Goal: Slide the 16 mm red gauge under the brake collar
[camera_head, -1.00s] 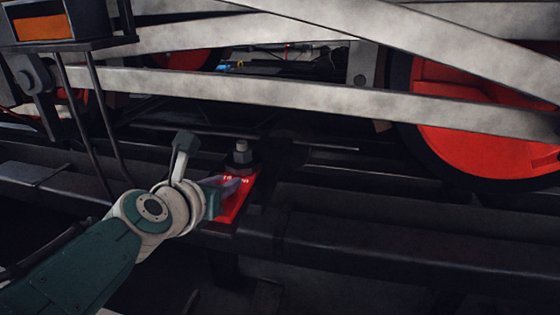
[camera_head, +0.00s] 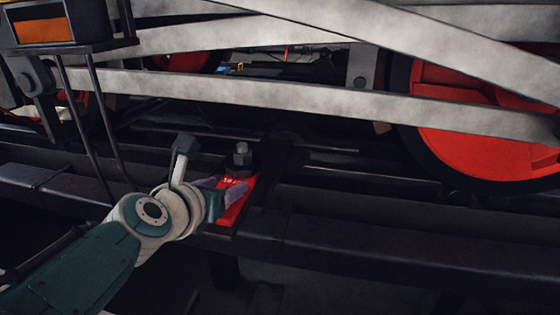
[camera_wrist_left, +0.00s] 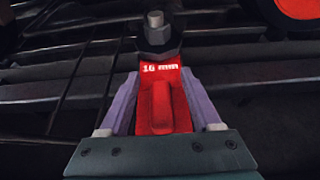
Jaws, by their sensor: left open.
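The red gauge (camera_head: 232,207), marked 16 mm, lies flat at the foot of a bolt. It also shows in the left wrist view (camera_wrist_left: 160,102), with a raised red grip along its middle. Its far end meets the dark brake collar (camera_wrist_left: 160,40) below the bolt stud; how far it reaches under is hidden. My left gripper (camera_head: 229,186) is open. In the left wrist view its two purple fingers (camera_wrist_left: 159,77) stand on either side of the gauge, with gaps between them and the raised grip. My right gripper is not in view.
Long grey rods (camera_head: 250,92) cross above the work spot. A red wheel (camera_head: 485,150) stands at the right. Dark rails (camera_head: 400,240) run in front, and a lamp box (camera_head: 42,30) on thin posts stands at the upper left.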

